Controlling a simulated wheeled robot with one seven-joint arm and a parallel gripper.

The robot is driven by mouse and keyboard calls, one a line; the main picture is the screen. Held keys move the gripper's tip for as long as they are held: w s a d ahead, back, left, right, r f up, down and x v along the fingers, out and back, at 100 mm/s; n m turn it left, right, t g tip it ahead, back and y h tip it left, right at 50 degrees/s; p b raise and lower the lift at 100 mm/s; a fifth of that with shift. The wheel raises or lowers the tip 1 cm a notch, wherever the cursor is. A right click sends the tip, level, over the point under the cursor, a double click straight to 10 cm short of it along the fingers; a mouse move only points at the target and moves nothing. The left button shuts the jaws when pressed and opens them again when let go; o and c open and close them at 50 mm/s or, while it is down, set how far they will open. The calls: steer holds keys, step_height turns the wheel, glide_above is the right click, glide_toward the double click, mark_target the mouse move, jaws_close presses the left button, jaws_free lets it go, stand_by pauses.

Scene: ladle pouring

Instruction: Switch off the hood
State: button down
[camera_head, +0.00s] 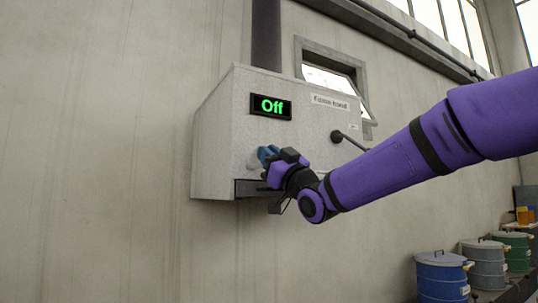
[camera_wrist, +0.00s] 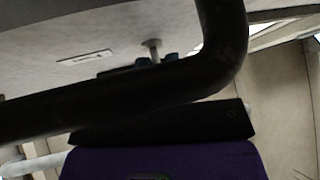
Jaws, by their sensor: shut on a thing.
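The fume hood (camera_head: 215,140) is a pale grey box on the wall. My gripper (camera_head: 267,154), with blue fingertips, is at the lower front of the hood, below the display. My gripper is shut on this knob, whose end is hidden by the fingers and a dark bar. A label (camera_head: 329,102) is on the hood's front; one also shows in the wrist view (camera_wrist: 85,57).
A black ball-ended lever (camera_head: 338,137) sticks out right of my gripper, partly behind my arm. A dark curved bar (camera_wrist: 225,40) crosses close to the wrist camera. Several drums, one blue (camera_head: 442,277), stand low at right. The wall left of the hood is bare.

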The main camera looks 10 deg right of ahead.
steer(key=c, duration=1.1)
jaws_free()
steer(key=v, duration=1)
steer(key=shift+s+d+f, duration=0.2)
steer(key=shift+s+f, duration=0.05)
steer(key=shift+d, duration=0.1)
